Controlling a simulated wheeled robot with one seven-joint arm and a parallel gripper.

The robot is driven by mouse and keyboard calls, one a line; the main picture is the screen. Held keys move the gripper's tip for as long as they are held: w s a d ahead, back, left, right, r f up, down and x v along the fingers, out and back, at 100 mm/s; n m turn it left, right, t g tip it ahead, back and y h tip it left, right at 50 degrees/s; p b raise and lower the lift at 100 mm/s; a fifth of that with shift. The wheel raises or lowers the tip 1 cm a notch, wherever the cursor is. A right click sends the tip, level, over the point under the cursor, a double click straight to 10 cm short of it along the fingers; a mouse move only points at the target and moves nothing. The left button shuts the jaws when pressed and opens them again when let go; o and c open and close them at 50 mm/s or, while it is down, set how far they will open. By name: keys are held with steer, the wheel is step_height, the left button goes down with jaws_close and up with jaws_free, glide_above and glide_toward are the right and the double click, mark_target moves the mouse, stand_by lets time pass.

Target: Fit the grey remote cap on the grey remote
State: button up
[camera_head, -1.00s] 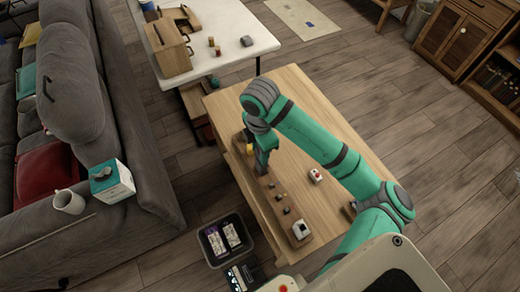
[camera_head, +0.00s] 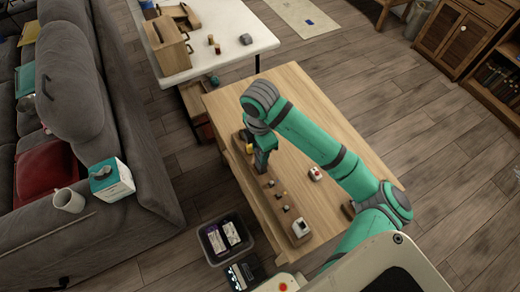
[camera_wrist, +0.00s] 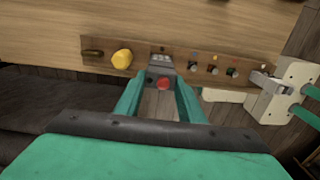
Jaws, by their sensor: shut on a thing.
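My gripper (camera_wrist: 160,76) points down over a long wooden board on the table; in the head view my gripper (camera_head: 262,166) is above the board's middle part. Its two teal fingers are closed on a small grey piece (camera_wrist: 161,62), which looks like the grey remote cap, with dark marks on its top. A red round spot shows just below it between the fingers. I cannot tell the grey remote apart from this piece, nor whether the two touch, as the fingers hide the contact.
The wooden board (camera_wrist: 190,57) carries a yellow knob (camera_wrist: 122,59) and several small pegs. A white block (camera_wrist: 290,92) stands at its end. A red and white object (camera_head: 315,174) lies on the wooden table (camera_head: 300,95). A black bin (camera_head: 226,240) stands on the floor.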

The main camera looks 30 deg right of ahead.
steer(key=shift+f, duration=0.6)
stand_by(0.3)
steer(key=o, duration=1)
step_height(320, 180, up, 9)
steer(key=shift+r, duration=0.9)
